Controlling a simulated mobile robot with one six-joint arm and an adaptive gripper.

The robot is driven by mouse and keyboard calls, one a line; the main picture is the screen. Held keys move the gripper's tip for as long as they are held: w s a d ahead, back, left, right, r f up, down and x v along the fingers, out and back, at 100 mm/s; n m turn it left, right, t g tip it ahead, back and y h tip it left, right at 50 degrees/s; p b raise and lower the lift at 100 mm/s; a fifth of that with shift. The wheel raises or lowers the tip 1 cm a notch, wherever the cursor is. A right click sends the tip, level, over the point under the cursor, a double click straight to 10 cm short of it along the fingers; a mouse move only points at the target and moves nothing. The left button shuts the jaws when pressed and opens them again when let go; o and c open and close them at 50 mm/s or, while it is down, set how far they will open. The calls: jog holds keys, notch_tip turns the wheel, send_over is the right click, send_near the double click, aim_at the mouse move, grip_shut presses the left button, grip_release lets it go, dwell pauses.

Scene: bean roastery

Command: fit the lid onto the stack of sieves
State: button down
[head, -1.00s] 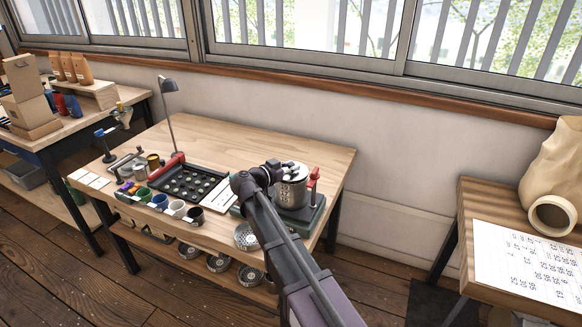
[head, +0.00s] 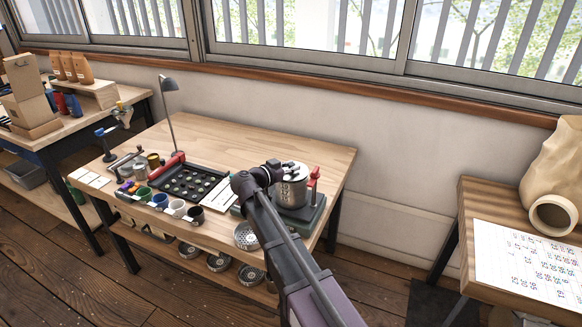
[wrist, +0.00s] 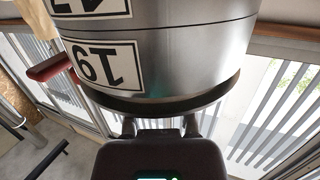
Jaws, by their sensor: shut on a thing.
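The stack of sieves (head: 292,192) is a silver cylinder on a green stand with a red clamp at its right, on the wooden table. In the wrist view, its metal wall (wrist: 190,70) with white number labels fills the upper middle, upside down. The lid (wrist: 165,107) shows there as a dark-edged disc against the end of the stack. My gripper (wrist: 161,128) is shut on the lid, fingers at its outer face. In the head view my gripper (head: 284,169) is at the top of the stack. I cannot tell whether the lid is fully seated.
A black tray of samples (head: 190,183), several small cups and a lamp (head: 168,105) stand left of the stack. Loose metal sieves lie on the shelf below. The back of the table is clear. A side table with a paper chart (head: 530,258) stands at right.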

jog(key=shift+f+b, duration=0.4)
jog(key=shift+f, duration=0.05)
jog(key=c, duration=0.8)
grip_release()
jog(key=shift+o, duration=0.2)
jog(key=shift+s+a, duration=0.1)
jog(key=p+v, duration=0.1)
jog(key=v, duration=0.9)
jog(key=shift+s+a+p, duration=0.25)
jog(key=shift+p, duration=0.1)
dwell(0.6)
